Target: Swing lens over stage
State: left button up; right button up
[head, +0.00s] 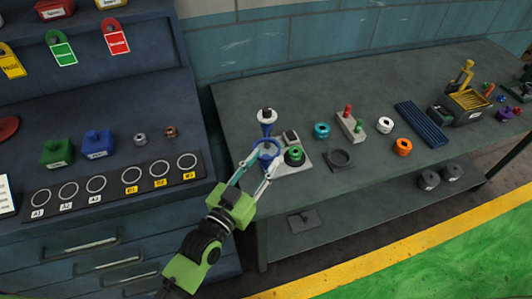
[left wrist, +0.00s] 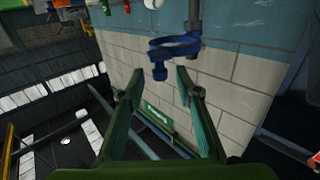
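The blue lens ring (head: 265,150) sits on a post with a white top (head: 267,115) near the left end of the bench. The left wrist view shows the blue ring (left wrist: 175,45) on its dark post, with a blue knob (left wrist: 160,73) sticking out toward me. My left gripper (head: 259,170) is open, its fingers pointing at the ring from the front; in the wrist view the knob appears between the fingertips (left wrist: 158,86). Contact cannot be told. A pale base plate (head: 300,164) carrying a green-and-black round part (head: 294,156) lies right of the ring; it may be the stage. My right gripper is not in view.
The bench (head: 350,100) also holds a cyan ring (head: 321,130), a grey block with red pegs (head: 351,124), white and orange rings, a blue ribbed plate (head: 421,123) and a yellow-framed box (head: 467,104). A dark cabinet (head: 100,200) stands at left.

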pick_arm(q)
jog(key=shift+x, duration=1.15)
grip_shut()
